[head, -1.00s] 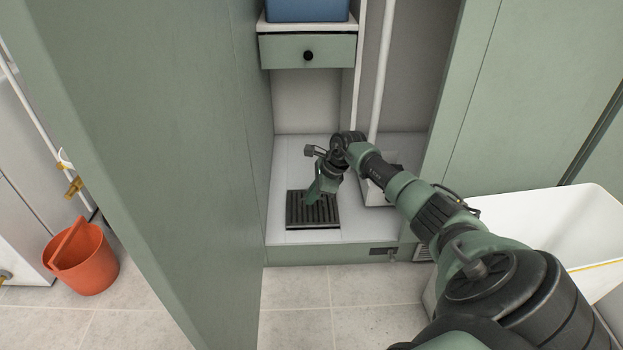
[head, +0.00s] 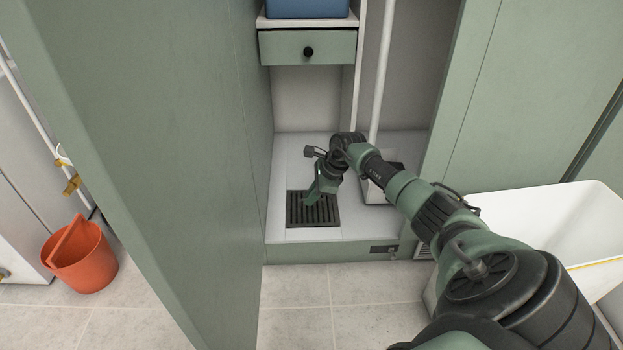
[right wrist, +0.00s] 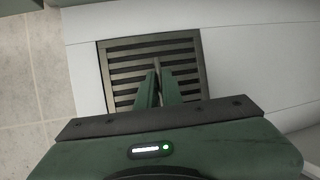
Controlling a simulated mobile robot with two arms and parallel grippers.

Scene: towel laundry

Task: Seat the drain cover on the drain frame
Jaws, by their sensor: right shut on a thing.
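The drain cover (head: 325,213) is a dark slotted grate on the white floor of the open cabinet. In the right wrist view the cover (right wrist: 128,67) lies flat within the dark rim of the drain frame (right wrist: 203,68), lined up with it as far as I can see. My right gripper (head: 311,201) points down from above and is shut on the cover. Its fingertips (right wrist: 157,67) are close together over the middle slats and hide part of them. I cannot tell whether the cover is fully flush. My left gripper is not in view.
A cabinet door panel (head: 170,150) stands on the left. A green drawer (head: 307,48) and a white pipe (head: 381,75) are above and behind the grate. A white tub (head: 550,225) stands at the right, an orange bucket (head: 80,262) at the left.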

